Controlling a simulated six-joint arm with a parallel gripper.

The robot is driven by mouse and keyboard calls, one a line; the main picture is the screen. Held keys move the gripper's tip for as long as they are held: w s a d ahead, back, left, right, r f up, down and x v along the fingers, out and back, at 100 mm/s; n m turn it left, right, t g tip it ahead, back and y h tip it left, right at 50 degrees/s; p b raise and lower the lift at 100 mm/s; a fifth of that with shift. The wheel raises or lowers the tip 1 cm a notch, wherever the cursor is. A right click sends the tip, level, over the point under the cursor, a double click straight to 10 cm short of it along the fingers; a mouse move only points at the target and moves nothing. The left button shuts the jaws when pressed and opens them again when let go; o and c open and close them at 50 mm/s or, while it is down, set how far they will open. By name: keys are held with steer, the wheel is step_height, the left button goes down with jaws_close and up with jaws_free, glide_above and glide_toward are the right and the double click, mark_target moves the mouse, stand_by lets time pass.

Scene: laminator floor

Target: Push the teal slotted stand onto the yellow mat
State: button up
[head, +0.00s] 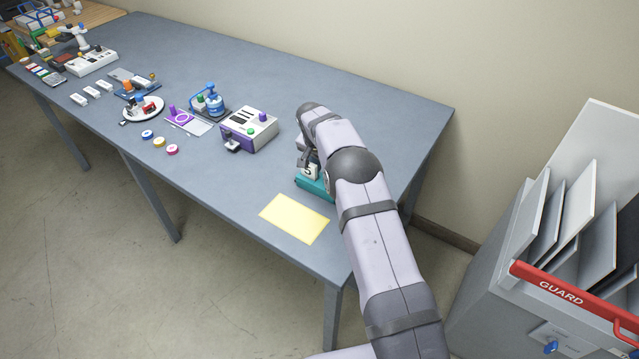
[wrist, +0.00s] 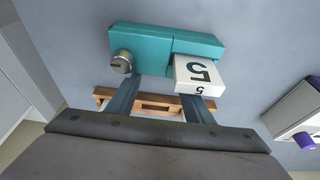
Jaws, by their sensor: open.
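The teal slotted stand (head: 312,186) is on the grey table, partly hidden by my arm in the head view. In the wrist view the teal stand (wrist: 148,44) lies just beyond my fingertips. A white block marked 5 (wrist: 197,72) and a round metal knob (wrist: 122,62) are at its near side. The yellow mat (head: 295,218) lies flat near the table's front edge, below and left of the stand in the head view; the two look apart. My gripper (wrist: 160,92) is open, its fingers reaching toward the stand. Whether they touch it, I cannot tell.
A slotted wooden piece (wrist: 155,104) shows around my fingers; its support is unclear. A white and purple device (head: 249,129) stands left of the stand. Several small items fill the table further left. A cabinet with a red guard bar (head: 575,297) stands at right.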

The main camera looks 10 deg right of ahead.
mark_target(317, 183)
steer(key=shift+s+a, duration=0.1)
steer(key=shift+s, duration=0.05)
steer(key=shift+s+a+f, duration=0.1)
steer(key=shift+s+a, duration=0.7)
steer(key=shift+s+a, duration=0.1)
stand_by(0.5)
steer(key=shift+s+a+b, duration=0.4)
steer(key=shift+s+a, duration=0.35)
steer(key=shift+a, duration=0.05)
steer(key=shift+s+a, duration=0.1)
steer(key=shift+s+a, duration=0.75)
steer(key=shift+s, duration=0.05)
steer(key=shift+a+b, duration=0.1)
steer(key=shift+b, duration=0.2)
stand_by(0.4)
steer(key=shift+s+a+b, duration=0.3)
steer(key=shift+s+a, duration=0.55)
steer(key=shift+s, duration=0.05)
steer(key=shift+s+a, duration=0.1)
